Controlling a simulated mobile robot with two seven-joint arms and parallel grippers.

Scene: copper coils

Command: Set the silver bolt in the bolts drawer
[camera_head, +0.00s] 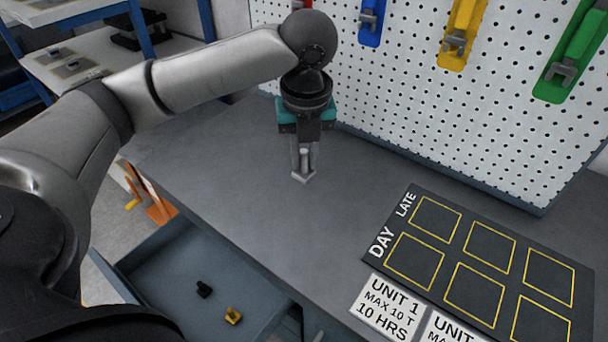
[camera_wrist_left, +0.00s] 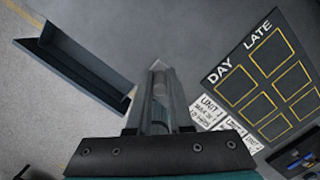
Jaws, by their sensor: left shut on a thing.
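My left gripper (camera_head: 303,172) points down over the grey workbench and is shut on the silver bolt (camera_head: 304,156). The bolt is small and mostly hidden between the fingers, close above or at the bench top; I cannot tell if it touches. In the left wrist view the bolt (camera_wrist_left: 159,92) shows partly between the fingers. The open drawer (camera_head: 187,256) is at the lower left of the head view, below the bench's front edge. A black bolt (camera_head: 204,289) and a yellow bolt (camera_head: 233,316) lie in it. My right gripper is not in view.
A white pegboard (camera_head: 400,75) with hanging coloured tools stands behind the bench. A dark DAY/LATE board (camera_head: 452,232) with yellow squares lies at the right, with white UNIT cards (camera_head: 386,308) before it. The bench top around the gripper is clear.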

